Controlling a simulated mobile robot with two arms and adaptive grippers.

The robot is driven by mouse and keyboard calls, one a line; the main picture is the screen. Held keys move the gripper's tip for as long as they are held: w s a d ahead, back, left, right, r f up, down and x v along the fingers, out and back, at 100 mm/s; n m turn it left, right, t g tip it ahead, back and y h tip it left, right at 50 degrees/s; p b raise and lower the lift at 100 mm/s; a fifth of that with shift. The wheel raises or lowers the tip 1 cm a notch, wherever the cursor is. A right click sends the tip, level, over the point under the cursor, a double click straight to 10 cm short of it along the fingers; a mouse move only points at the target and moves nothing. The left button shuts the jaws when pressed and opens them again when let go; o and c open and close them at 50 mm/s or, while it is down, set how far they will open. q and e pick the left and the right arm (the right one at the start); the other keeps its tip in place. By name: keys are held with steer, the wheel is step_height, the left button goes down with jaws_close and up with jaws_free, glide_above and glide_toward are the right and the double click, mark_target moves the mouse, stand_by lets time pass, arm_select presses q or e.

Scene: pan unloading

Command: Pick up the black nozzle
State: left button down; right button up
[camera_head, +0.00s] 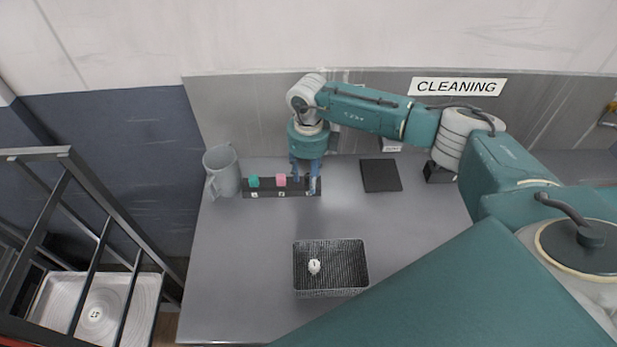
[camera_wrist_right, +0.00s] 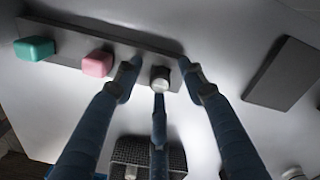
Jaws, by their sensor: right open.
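A dark rack (camera_head: 268,194) stands at the back left of the grey table, with a green block (camera_head: 254,182) and a pink block (camera_head: 281,180) on it. My right gripper (camera_head: 306,186) points down over the rack's right end. In the right wrist view its three fingers are spread and open around a small round dark piece with a pale shine (camera_wrist_right: 161,76), seemingly the black nozzle, at the end of the rack (camera_wrist_right: 130,34). Whether the fingers touch it cannot be told. In the head view the fingers mostly hide it. My left gripper is not in view.
A grey jug (camera_head: 222,172) stands left of the rack. A mesh basket (camera_head: 330,293) with a small white piece (camera_head: 314,266) sits at the front. A black square pad (camera_head: 381,176) lies right of the gripper. The table between rack and basket is clear.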

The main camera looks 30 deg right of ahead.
jaws_close()
steer(key=shift+r, duration=0.1)
